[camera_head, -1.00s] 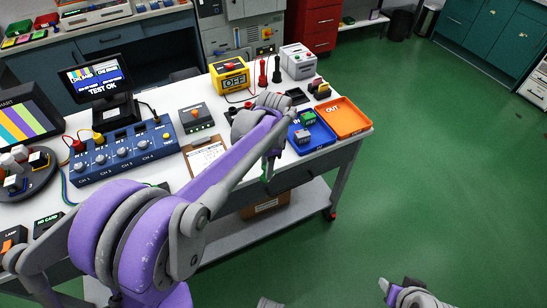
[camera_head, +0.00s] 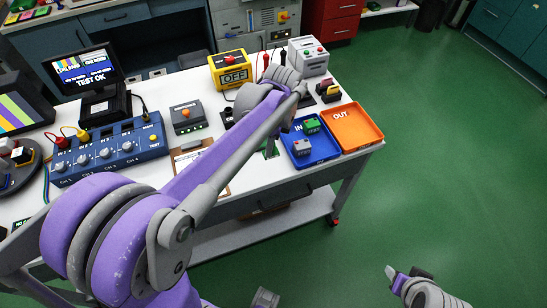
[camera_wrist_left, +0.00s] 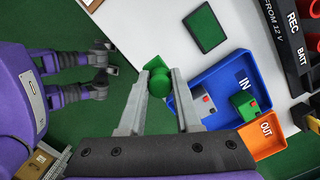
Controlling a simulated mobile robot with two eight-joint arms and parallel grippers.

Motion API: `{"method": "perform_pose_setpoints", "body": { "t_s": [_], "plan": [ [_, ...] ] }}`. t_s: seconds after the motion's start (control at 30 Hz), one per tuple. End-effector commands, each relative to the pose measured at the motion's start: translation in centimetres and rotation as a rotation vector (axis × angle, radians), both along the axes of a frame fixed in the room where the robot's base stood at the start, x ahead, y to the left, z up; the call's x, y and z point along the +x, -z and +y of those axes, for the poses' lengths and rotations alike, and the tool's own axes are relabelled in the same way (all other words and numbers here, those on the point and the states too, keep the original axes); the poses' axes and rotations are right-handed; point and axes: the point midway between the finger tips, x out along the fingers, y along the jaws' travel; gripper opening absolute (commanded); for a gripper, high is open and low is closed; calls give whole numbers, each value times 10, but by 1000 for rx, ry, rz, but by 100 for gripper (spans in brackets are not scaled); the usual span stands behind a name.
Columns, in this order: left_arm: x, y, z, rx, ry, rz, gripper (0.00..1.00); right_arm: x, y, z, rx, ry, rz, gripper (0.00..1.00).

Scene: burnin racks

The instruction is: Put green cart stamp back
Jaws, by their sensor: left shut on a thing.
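The green stamp (camera_wrist_left: 158,82), with a round knob, is between the fingertips of my left gripper (camera_wrist_left: 156,76) in the left wrist view. My left gripper is shut on it. In the head view, the gripper (camera_head: 272,142) is near the table's front edge, left of the blue tray, with a bit of green showing at its tips. A flat green pad with a dark rim (camera_wrist_left: 205,28) lies on the white table in the left wrist view. My right gripper (camera_head: 391,271) is low at the right over the floor; its finger gap does not show clearly.
The blue IN tray (camera_head: 325,156) holds a green block (camera_head: 312,125) and a grey block (camera_head: 301,147). The orange OUT tray (camera_head: 356,128) is right of it. A clipboard (camera_head: 187,160) lies to the left. A yellow OFF box (camera_head: 230,70) and a grey box (camera_head: 308,57) stand behind.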

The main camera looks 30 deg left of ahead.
Motion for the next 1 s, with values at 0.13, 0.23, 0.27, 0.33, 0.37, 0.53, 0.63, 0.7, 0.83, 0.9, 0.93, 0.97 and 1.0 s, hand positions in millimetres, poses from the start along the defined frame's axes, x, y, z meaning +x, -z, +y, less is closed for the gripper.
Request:
{"method": "perform_pose_setpoints", "body": {
  "t_s": [0.13, 0.23, 0.27, 0.33, 0.37, 0.53, 0.63, 0.7, 0.83, 0.9, 0.93, 0.97, 1.0],
  "plan": [
    [0, 25, 0, 0, 0, 0, 0, -1, 3, 0, 0, 0, 1, 50],
    [0, 33, 0, 0, 0, 0, 0, -1, 3, 0, 0, 0, 2, 50],
    [0, 36, 0, 0, 0, 0, 0, -1, 4, 0, 0, 0, 2, 50],
    [0, 46, 0, 0, 0, 0, 0, -1, 4, 0, 0, 0, 2, 50],
    [0, 51, 0, 0, 0, 0, 0, -1, 5, 0, 0, 0, 2, 50],
    [0, 68, 0, 0, 0, 0, 0, -2, 6, 0, 0, 0, 3, 50],
    [0, 69, 0, 0, 0, 0, 0, -2, 6, 0, 0, 0, 3, 50],
    [0, 69, 0, 0, 0, 0, 0, -2, 6, 0, 0, 0, 3, 50],
    [0, 70, 0, 0, -1, 0, 0, -2, 7, 0, 0, 0, 3, 50],
    [0, 73, 0, 0, 0, 0, 0, -2, 10, 0, 0, 0, 4, 50],
    [0, 73, 0, 0, -1, 0, 34, -2, 10, 0, 0, 0, 4, 50],
    [0, 72, 0, 0, -1, 0, 39, -2, 9, 0, 0, 0, 4, 50],
    [0, 72, 0, 0, -1, 0, 47, -2, 9, 0, 0, 0, 4, 50]
  ]
}}
